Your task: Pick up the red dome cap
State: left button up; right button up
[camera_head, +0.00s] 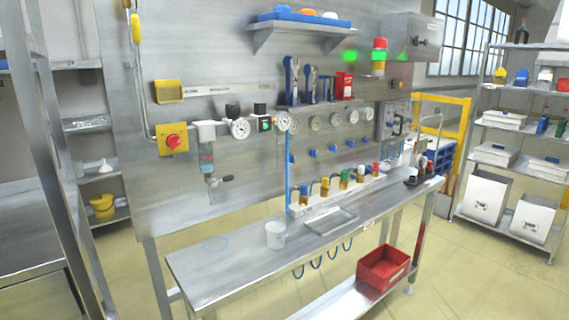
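A small red cap (375,166) tops a slim vial near the right end of the white rack (338,193) on the steel bench. It is too small to tell whether it is a dome. A stack light (379,57) on the wall panel also has a red rounded top (380,43). I cannot tell for sure which of the two is the red dome cap. Neither of my grippers shows in the head view.
The steel bench (217,275) holds a white beaker (275,235) and a shallow tray (331,221). A red bin (384,268) sits on its lower shelf. Blue hoses hang below the bench. Shelving (492,151) stands at the right. The bench's left end is mostly clear.

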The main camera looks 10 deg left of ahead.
aim_at(375, 169)
jog(key=i+l+u, duration=0.55)
jog(key=u, duration=0.2)
jog(key=i+l+u, duration=0.2)
jog(key=l+u, duration=0.15)
jog(key=i+l+u, duration=0.1)
jog(key=l+u, duration=0.65)
jog(key=l, duration=0.2)
jog(key=i+l+u, duration=0.1)
jog(key=l, duration=1.5)
jog(key=i+l+u, duration=0.15)
jog(key=l, duration=1.45)
jog(key=k, duration=0.05)
